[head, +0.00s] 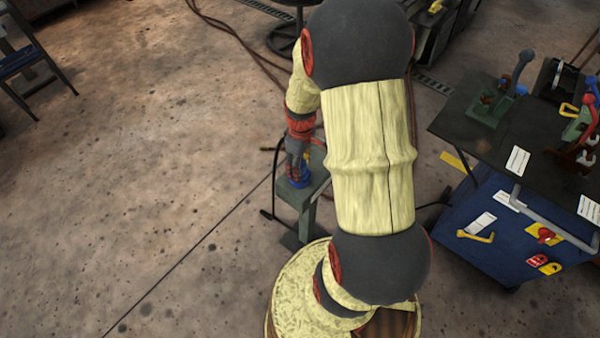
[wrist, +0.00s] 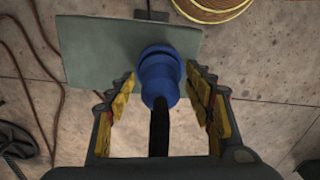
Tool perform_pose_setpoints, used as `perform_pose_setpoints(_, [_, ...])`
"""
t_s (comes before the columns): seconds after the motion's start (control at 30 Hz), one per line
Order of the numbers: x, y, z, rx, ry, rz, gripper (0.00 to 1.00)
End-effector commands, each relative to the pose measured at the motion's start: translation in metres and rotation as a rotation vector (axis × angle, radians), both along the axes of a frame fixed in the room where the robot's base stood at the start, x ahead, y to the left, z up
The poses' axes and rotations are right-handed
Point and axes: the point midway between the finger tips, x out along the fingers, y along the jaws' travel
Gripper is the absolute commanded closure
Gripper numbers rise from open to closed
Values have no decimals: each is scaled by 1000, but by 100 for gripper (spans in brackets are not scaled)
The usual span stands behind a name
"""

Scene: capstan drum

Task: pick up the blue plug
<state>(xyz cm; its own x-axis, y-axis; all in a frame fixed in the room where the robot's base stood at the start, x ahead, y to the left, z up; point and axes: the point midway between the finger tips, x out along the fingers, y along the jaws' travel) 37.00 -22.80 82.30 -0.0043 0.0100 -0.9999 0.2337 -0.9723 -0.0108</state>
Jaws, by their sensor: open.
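The blue plug (wrist: 160,72) stands on a small grey-green stand top (wrist: 85,50) in the wrist view. A black cable or handle runs from the plug toward the bottom of the view. My gripper (wrist: 162,95) is open, with one yellow-padded finger on each side of the plug and a visible gap at both sides. In the head view the blue plug (head: 299,181) shows low at my gripper (head: 297,165), on the stand (head: 290,195).
A dark workbench (head: 460,145) with tools stands at the right, above a blue cabinet (head: 510,225). Brown hoses (head: 235,35) lie on the floor behind. A blue chair (head: 20,60) is at the far left. The floor at left is clear.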

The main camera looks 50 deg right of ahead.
Motion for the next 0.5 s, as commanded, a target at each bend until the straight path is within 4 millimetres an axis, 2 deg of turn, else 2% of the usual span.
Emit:
perform_pose_setpoints(0.17, [1, 0, 1, -1, -1, 0, 47])
perform_pose_setpoints(0.5, [1, 0, 1, -1, -1, 0, 66])
